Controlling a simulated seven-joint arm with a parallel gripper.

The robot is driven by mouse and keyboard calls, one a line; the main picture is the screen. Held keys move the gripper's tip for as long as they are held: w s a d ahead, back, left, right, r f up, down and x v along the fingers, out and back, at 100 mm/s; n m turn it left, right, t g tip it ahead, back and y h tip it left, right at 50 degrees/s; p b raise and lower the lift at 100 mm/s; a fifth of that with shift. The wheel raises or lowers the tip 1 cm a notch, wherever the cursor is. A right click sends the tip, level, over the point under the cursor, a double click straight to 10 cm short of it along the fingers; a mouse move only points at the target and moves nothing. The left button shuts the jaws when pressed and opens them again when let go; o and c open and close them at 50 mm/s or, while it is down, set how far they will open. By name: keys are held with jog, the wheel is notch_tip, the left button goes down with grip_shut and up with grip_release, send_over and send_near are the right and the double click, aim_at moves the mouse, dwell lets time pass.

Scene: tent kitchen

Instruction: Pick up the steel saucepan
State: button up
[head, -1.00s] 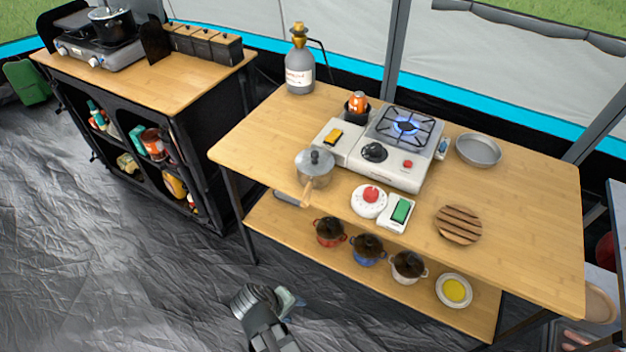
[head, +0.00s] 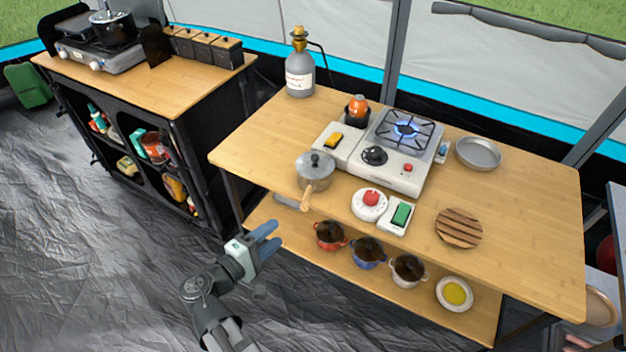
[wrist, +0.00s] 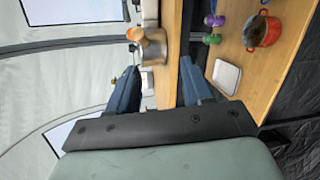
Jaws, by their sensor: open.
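The steel saucepan (head: 314,174) stands on the wooden table near its front left edge. It has a lid with a dark knob, and its wooden handle (head: 307,198) points toward the front, over the table edge. My gripper (head: 271,239) is open and empty in front of the table, lower than the tabletop and to the lower left of the handle. In the wrist view its two blue fingers (wrist: 160,88) are spread apart.
A lit gas stove (head: 385,150) stands behind and right of the saucepan. A red-knobbed timer (head: 369,203) and a green-topped device (head: 400,214) sit to its right. The lower shelf holds several small pots, including a red one (head: 329,235). A gas bottle (head: 299,70) stands at the back.

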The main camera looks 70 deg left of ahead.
aim_at(307, 195)
jog(key=shift+t, duration=0.5)
jog(key=shift+a+r+x, duration=0.1)
jog(key=shift+r+x, duration=0.3)
jog(key=shift+x, duration=1.9)
jog(key=shift+a+r+x, duration=0.1)
jog(key=shift+r+x, duration=0.3)
jog(key=shift+x, duration=1.9)
jog(key=shift+r+x, duration=0.4)
jog(key=shift+x, duration=1.95)
jog(key=shift+c, duration=0.4)
grip_shut()
